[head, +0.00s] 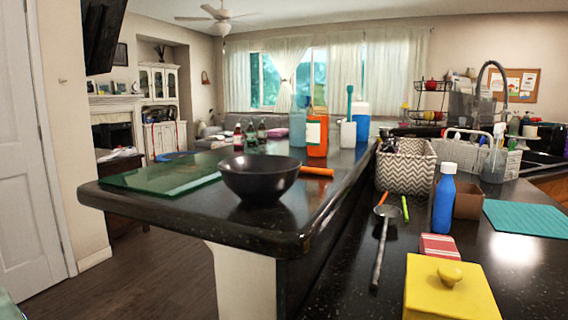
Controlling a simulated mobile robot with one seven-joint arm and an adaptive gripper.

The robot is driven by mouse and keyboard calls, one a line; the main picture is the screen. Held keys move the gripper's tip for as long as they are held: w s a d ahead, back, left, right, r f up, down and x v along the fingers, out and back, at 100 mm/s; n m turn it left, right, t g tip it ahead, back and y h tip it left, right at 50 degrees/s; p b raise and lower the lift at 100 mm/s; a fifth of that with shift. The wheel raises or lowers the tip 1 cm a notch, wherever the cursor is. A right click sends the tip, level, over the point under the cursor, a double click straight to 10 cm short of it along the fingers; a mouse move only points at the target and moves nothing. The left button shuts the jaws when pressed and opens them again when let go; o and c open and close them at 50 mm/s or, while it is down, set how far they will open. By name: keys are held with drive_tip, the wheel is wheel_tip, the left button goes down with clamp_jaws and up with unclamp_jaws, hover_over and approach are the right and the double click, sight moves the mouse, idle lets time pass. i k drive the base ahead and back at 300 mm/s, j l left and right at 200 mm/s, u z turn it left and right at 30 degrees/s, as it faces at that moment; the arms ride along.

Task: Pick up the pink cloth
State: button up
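A small folded cloth with pink-red and pale stripes (438,247) lies flat on the dark lower counter in the head view. It sits just behind a yellow lidded box and in front of a blue bottle. It is the only cloth-like pink thing I see on the counter. My gripper is not in view, so nothing shows of its fingers.
The yellow box (450,290), blue bottle (444,200), ladle (383,240) and zigzag-patterned basket (405,167) stand around the cloth. A teal mat (526,218) lies to the right. The raised counter (215,219) holds a black bowl (260,178) and several bottles.

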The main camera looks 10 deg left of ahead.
sight(278, 133)
drive_tip(key=i+j, duration=0.2)
drive_tip(key=j, duration=0.15)
drive_tip(key=i+j, duration=0.2)
drive_tip(key=j, duration=0.2)
drive_tip(key=i+j, duration=0.2)
drive_tip(key=j, duration=0.15)
drive_tip(key=j+u, duration=0.1)
drive_tip(key=u, duration=1.05)
drive_tip(key=i+j+u, duration=0.1)
drive_tip(key=j, duration=0.3)
drive_tip(key=i+j+u, duration=0.1)
drive_tip(key=j, duration=0.25)
drive_tip(key=i+j+u, duration=0.1)
drive_tip(key=j, duration=0.25)
drive_tip(key=i+j, duration=0.45)
drive_tip(key=i+j+u, duration=0.15)
drive_tip(key=i+j, duration=0.25)
drive_tip(key=i, duration=0.3)
drive_tip(key=i+l+z, duration=0.1)
drive_tip(key=i+z, duration=0.55)
drive_tip(key=z, duration=0.15)
drive_tip(key=i+j+z, duration=0.15)
drive_tip(key=i+z, duration=0.85)
drive_tip(key=z, duration=0.2)
drive_tip(key=i+z, duration=0.4)
drive_tip(key=k+j, duration=0.05)
drive_tip(key=k, duration=0.05)
